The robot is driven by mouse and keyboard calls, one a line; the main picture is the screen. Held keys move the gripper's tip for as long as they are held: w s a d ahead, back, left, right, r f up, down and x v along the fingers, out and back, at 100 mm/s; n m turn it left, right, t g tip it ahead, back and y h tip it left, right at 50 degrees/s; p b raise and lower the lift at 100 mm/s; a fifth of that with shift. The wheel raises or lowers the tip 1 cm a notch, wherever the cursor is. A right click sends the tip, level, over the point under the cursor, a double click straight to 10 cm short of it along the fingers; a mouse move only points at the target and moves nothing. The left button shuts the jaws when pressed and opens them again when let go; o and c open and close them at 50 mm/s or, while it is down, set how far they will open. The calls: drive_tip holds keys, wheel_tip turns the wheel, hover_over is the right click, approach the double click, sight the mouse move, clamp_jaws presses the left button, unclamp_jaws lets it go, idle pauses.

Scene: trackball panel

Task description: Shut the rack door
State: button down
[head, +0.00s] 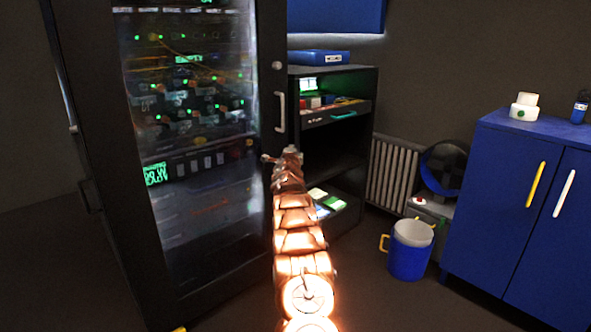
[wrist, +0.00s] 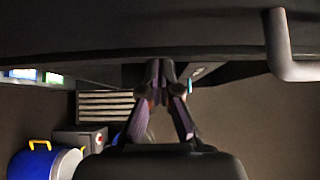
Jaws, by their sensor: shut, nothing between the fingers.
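The rack door (head: 270,60) is a tall black-framed glass door on the dark rack at the left in the head view. Lit equipment with green lights shows through its glass. I cannot tell from here how far it stands ajar. Its pale handle (head: 280,112) is on the right frame, and a handle (wrist: 285,48) also shows at the upper right in the wrist view. My gripper (head: 281,157) is shut and empty, below the handle by the door's right frame. In the wrist view its fingertips (wrist: 160,68) are close to the dark panel; contact is unclear.
An open dark shelf (head: 330,72) stands just right of the rack. A radiator (head: 394,176), a blue bucket (head: 409,260) and a blue cabinet (head: 500,205) are further right.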

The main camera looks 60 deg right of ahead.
drive_tip(key=s+d+b+v, duration=0.1)
drive_tip(key=s+b+v, duration=0.1)
drive_tip(key=v, duration=0.9)
drive_tip(key=shift+d+b, duration=0.15)
drive_tip(key=shift+b, duration=0.75)
drive_tip(key=shift+w, duration=0.1)
